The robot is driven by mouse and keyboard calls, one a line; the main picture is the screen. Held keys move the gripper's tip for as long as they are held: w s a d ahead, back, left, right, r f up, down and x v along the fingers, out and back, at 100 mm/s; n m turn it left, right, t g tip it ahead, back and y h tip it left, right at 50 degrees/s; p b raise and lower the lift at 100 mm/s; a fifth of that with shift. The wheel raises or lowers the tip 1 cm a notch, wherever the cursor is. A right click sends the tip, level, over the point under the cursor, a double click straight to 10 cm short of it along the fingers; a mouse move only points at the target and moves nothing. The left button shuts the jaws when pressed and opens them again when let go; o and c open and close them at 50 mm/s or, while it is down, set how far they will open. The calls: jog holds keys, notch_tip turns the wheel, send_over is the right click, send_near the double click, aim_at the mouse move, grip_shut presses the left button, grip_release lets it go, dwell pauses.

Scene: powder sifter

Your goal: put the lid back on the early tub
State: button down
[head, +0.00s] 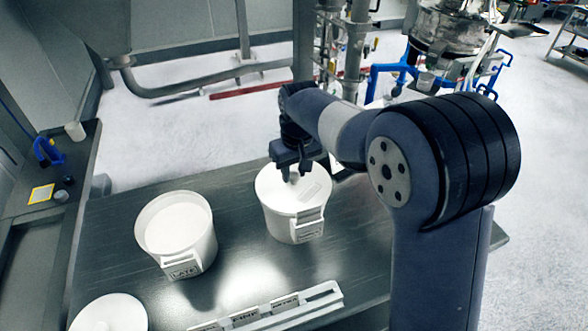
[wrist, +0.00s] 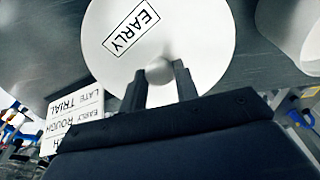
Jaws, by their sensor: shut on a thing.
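The white lid marked EARLY (wrist: 190,40) has a round knob (wrist: 159,72), with the fingers of my gripper (wrist: 160,85) on either side of it. In the head view my gripper (head: 293,178) is shut on this knob from above. The lid (head: 275,185) lies over the top of the white tub (head: 290,228) in the middle of the table, looking about level. I cannot tell if it is fully down on the rim. The tub's front label is too small to read.
An open tub marked LATE (head: 178,240), with pale contents, stands to the left. Another white lid (head: 110,314) lies at the table's near left. A rack of lettered cards (head: 285,306) lies at the front. The dark table (head: 240,262) is bare between the tubs.

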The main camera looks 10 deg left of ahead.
jog(key=c, duration=1)
grip_release()
jog(key=shift+o, duration=0.5)
jog(key=o, duration=0.4)
jog(key=shift+r+p, duration=2.05)
jog(key=shift+r, duration=1.5)
jog(key=shift+c, duration=0.4)
